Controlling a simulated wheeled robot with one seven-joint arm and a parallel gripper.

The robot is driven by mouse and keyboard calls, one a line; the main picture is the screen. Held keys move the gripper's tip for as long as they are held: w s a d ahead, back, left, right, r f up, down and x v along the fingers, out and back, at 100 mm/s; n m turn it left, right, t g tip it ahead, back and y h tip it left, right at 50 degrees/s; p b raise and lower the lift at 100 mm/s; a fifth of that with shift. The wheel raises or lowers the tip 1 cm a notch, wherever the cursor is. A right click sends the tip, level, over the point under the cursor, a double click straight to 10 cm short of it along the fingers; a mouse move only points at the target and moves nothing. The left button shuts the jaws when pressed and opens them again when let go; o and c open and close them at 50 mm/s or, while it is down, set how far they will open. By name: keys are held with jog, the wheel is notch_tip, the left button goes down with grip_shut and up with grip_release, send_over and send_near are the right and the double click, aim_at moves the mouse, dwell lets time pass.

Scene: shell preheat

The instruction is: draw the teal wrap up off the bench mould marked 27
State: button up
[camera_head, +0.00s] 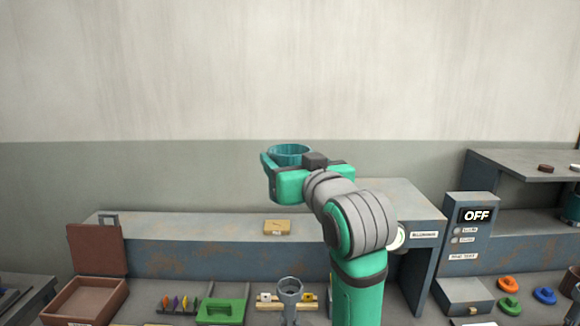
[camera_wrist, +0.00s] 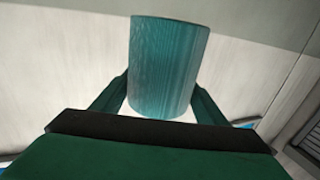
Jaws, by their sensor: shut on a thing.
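The teal wrap (camera_head: 289,152) is an open-topped, hollow sleeve held upright, high above the bench, against the wall. It fills the upper middle of the wrist view (camera_wrist: 168,62). My gripper (camera_head: 284,172) is shut on it, one finger on each side in the wrist view (camera_wrist: 162,98). A grey, round-topped piece (camera_head: 290,288) stands on the bench at the bottom, below the wrap and well apart from it. It may be the bench mould, but I can read no 27 on it.
A raised grey shelf (camera_head: 190,226) runs behind the bench and carries a small tan block (camera_head: 277,227). An open brown box (camera_head: 85,302) is at left. A control box reading OFF (camera_head: 476,215) stands right, near coloured rings (camera_head: 508,284). The air around the wrap is clear.

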jog(key=shift+r, duration=1.9)
